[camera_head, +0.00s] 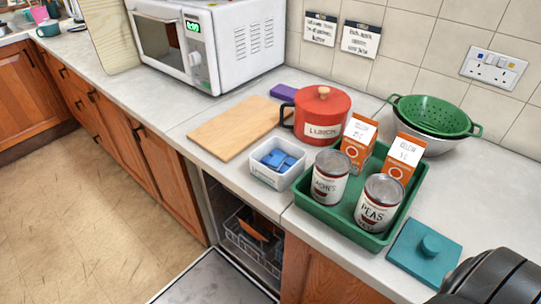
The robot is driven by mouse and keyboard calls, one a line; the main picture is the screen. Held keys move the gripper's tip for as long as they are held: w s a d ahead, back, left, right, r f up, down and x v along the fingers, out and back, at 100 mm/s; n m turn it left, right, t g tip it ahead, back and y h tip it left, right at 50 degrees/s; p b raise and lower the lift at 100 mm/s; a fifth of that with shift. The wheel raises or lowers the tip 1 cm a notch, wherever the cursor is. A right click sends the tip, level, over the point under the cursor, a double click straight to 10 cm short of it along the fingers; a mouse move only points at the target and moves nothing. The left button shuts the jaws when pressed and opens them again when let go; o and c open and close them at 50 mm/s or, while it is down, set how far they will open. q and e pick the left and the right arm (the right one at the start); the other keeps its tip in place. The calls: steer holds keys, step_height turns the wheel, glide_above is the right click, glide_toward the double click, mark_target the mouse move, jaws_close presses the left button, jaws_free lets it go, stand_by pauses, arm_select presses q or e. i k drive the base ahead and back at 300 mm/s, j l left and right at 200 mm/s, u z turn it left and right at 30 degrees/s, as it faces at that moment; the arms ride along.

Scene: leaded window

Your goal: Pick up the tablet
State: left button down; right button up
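Several blue tablets (278,160) lie in a small open white tub (277,181) near the worktop's front edge, left of the green tray. I cannot tell one single tablet as the one named. Neither of my grippers shows in the head view. A black segmented part of my own arm fills the lower right corner, with no fingers visible.
A green tray (338,227) holds two cans and two orange-white cartons. A red pot (322,128) and a wooden board (237,127) stand behind the tub. A teal knobbed lid (424,252) lies at right. Below, an open dishwasher (250,243) shows its rack.

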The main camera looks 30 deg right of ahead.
mark_target(276, 161)
steer(key=z, duration=0.4)
steer(key=k+z, duration=0.15)
steer(key=z, duration=0.6)
steer(key=k+l, duration=0.05)
